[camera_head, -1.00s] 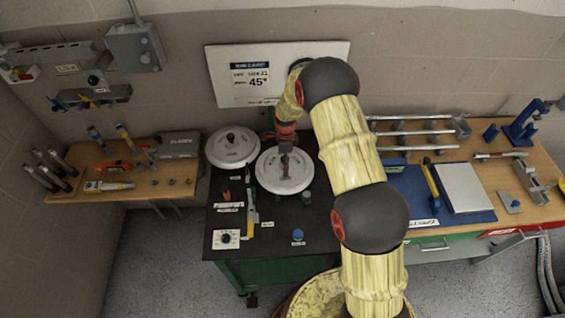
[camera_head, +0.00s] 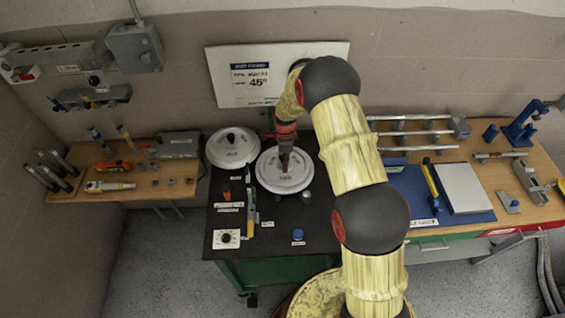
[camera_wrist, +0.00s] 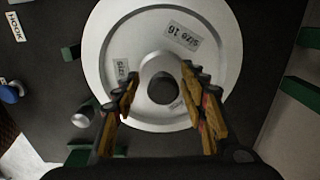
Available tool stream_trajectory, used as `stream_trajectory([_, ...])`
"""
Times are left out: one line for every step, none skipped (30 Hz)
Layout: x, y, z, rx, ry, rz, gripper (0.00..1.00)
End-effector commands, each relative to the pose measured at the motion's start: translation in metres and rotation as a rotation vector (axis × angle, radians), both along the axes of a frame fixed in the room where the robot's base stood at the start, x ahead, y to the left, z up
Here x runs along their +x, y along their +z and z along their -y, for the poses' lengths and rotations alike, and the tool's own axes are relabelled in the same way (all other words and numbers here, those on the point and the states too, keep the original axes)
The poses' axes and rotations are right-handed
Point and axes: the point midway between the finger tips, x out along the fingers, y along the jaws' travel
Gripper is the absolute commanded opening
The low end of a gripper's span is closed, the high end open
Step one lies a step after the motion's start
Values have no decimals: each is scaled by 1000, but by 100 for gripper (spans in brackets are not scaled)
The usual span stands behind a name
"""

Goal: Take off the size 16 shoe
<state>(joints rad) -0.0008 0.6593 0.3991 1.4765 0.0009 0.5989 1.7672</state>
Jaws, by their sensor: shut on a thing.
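The size 16 shoe is a pale round disc (camera_wrist: 155,28) with a "size 16" label, filling the upper middle of the wrist view. In the head view it is the nearer of two white discs (camera_head: 284,184) on the black bench top. A raised grey knob with a dark round top (camera_wrist: 163,86) stands at its centre. My gripper (camera_wrist: 162,98) is above the disc, its two fingers on either side of the knob and shut on it. In the head view my gripper (camera_head: 285,158) comes down on the disc's middle from above.
A second white disc (camera_head: 234,148) lies just behind and left. A dial box (camera_head: 226,238), a yellow-handled tool (camera_head: 251,212) and a blue knob (camera_head: 298,234) are on the black top (camera_head: 270,238). A blue mat (camera_head: 408,183) lies on the right bench.

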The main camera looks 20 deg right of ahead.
Motion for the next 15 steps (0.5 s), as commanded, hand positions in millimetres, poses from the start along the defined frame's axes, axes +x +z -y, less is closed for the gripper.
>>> stream_trajectory([-9,-16,1,-1,0,-16,0])
stream_trajectory([-9,-16,1,-1,0,-16,0])
stream_trajectory([-9,-15,1,-1,0,-16,0])
stream_trajectory([-9,-14,1,-1,0,-16,0])
stream_trajectory([-9,-13,1,-1,0,-16,0])
stream_trajectory([-9,-13,1,-1,0,-16,0])
stream_trajectory([-9,-12,1,-1,0,-16,0])
stream_trajectory([-9,-11,1,-1,0,-16,0])
stream_trajectory([-9,-10,1,-1,0,-16,0])
stream_trajectory([-9,-10,1,-1,0,-16,0])
stream_trajectory([-9,-9,1,-1,0,-16,0])
stream_trajectory([-9,-8,1,-1,0,-17,0])
stream_trajectory([-9,-7,1,-1,0,-17,0])
stream_trajectory([-9,-7,1,-1,0,-17,0])
stream_trajectory([-9,-6,1,-2,0,-18,0])
